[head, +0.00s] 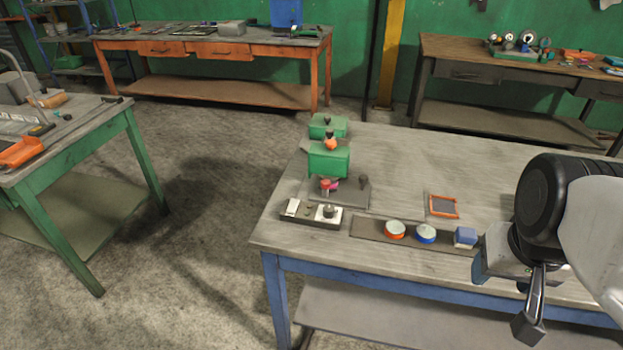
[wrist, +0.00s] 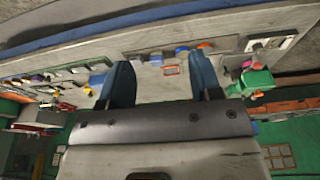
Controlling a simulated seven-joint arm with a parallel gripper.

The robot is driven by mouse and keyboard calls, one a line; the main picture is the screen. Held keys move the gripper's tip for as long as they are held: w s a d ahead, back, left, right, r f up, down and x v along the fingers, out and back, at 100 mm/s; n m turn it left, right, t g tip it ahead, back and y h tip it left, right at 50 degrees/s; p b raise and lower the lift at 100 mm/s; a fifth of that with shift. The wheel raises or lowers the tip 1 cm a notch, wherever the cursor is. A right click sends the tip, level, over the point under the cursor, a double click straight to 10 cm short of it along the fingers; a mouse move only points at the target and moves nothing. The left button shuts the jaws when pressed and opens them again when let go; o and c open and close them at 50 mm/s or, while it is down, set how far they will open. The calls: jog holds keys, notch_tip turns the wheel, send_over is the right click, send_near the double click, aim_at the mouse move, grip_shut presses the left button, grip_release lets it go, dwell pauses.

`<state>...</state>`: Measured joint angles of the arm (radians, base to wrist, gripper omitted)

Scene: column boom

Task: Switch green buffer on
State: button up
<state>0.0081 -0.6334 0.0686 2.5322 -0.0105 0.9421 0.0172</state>
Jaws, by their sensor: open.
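A green box-shaped machine (head: 328,160), which looks like the buffer, stands on a grey base plate near the left end of the blue-legged table. It has an orange and dark knob on top and red and pink parts at its front. It also shows in the wrist view (wrist: 257,80). In front of it lies a dark panel (head: 296,219) with a white rocker-like piece and a dark round knob; the panel also shows in the wrist view (wrist: 284,42). Whether either control is on cannot be told. My gripper (wrist: 163,80) is open and empty, at the table's right, well away from the panel.
A second green box (head: 327,124) stands behind the machine. A dark strip (head: 411,240) holds an orange-rimmed disc, a blue-rimmed disc and a blue block (head: 465,237). An orange-framed tile (head: 443,206) lies behind it. The table's middle rear is clear.

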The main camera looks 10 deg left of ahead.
dwell(0.3)
grip_shut()
dwell(1.6)
